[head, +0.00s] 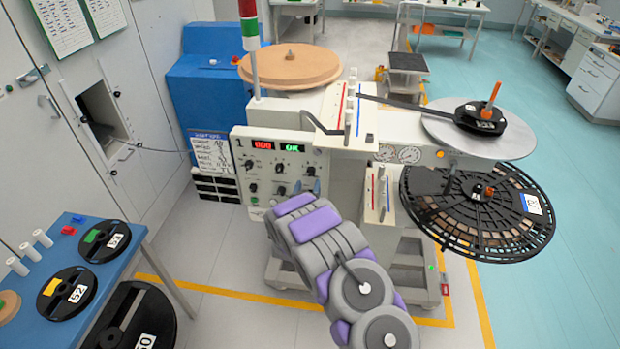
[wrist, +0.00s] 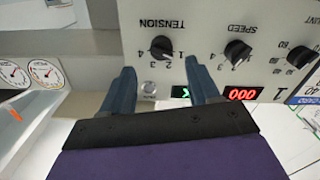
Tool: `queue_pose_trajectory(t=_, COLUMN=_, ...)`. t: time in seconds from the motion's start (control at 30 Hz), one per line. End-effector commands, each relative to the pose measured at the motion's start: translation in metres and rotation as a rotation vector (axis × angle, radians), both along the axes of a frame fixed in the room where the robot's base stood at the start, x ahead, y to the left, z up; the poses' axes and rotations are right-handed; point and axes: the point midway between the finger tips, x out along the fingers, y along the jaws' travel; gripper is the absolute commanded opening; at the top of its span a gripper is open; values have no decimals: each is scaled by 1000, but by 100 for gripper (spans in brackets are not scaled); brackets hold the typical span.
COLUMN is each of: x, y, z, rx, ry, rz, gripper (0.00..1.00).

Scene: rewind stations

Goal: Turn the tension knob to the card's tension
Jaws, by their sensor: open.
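The tension knob (wrist: 161,48) is a black knob on the pale control panel, upside down in the wrist view under the word TENSION. Numbers stand around it; I cannot tell its exact setting. In the head view the tension knob (head: 311,170) is the right one of the upper row. My gripper (wrist: 160,68) is open and empty, its two blue-grey fingers pointing at the panel on either side of the knob's line, apart from it.
The speed knob (wrist: 236,52) is beside the tension knob. A red display (wrist: 242,93) reads 000. Two round gauges (wrist: 45,72) sit at the left in the wrist view. A large black reel (head: 480,212) juts out at the right. A blue table (head: 75,250) with reels stands at left.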

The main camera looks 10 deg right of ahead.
Motion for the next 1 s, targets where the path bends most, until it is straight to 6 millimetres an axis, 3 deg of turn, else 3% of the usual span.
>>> queue_pose_trajectory(t=0.2, x=31, y=-9, z=-2, rx=0, ry=0, rz=-1, gripper=61)
queue_pose_trajectory(t=0.4, x=48, y=-14, z=-1, rx=-1, ry=-2, rz=-1, gripper=61)
queue_pose_trajectory(t=0.83, x=55, y=-17, z=-1, rx=-2, ry=2, rz=0, gripper=61)
queue_pose_trajectory(t=1.0, x=55, y=-16, z=-1, rx=-2, ry=2, rz=1, gripper=46)
